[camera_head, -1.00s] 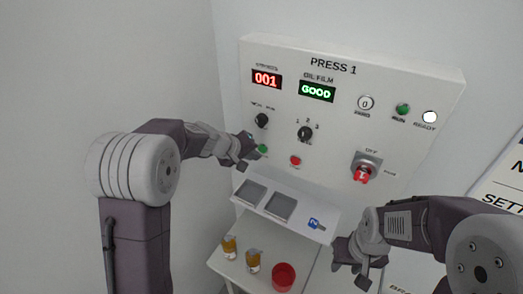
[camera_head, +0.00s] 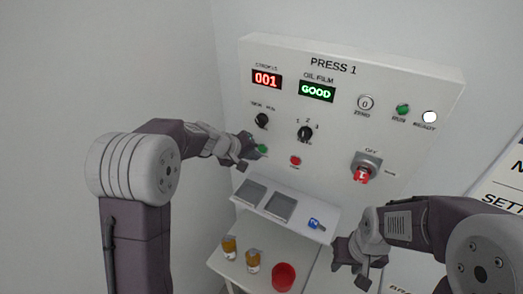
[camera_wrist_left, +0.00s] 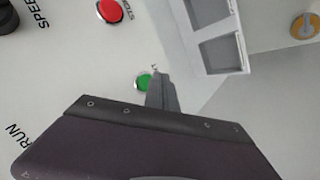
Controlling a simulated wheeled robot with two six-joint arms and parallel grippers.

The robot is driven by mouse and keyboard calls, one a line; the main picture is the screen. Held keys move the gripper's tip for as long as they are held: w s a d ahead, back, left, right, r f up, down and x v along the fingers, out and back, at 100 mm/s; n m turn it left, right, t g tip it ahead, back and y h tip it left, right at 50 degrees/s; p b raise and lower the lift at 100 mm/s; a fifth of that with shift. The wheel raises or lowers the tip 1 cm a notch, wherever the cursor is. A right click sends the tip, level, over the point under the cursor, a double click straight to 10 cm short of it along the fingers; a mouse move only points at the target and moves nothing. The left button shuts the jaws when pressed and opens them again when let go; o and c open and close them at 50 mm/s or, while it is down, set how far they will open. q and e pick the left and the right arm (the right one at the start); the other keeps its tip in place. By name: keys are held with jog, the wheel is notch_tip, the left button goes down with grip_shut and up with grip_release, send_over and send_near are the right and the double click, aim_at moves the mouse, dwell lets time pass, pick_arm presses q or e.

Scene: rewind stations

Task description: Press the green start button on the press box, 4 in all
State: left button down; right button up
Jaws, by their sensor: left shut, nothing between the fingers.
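The press box (camera_head: 345,80) is a white panel labelled PRESS 1. Its green start button (camera_head: 262,149) sits at the lower left of the panel, and it also shows in the left wrist view (camera_wrist_left: 144,82), partly covered by my fingers. My left gripper (camera_head: 248,150) is shut and empty, with its tips just beside the button; I cannot tell whether they touch it. The red strokes display (camera_head: 267,79) reads 001. My right gripper (camera_head: 362,268) hangs in front of the shelf at the lower right; its finger gap is unclear.
The red stop button (camera_head: 295,160) is right of the green one. A red switch (camera_head: 362,175) and a selector knob (camera_head: 305,132) are on the panel.

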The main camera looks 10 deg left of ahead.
pick_arm(q)
jog(key=shift+w+d, duration=0.2)
jog(key=shift+w, duration=0.2)
jog(key=shift+w+d, duration=0.15)
jog(key=shift+w, duration=0.2)
dwell(0.6)
dwell(0.3)
jog(key=shift+s+a+b, duration=0.3)
jog(key=shift+s+b, duration=0.3)
jog(key=shift+s, duration=0.15)
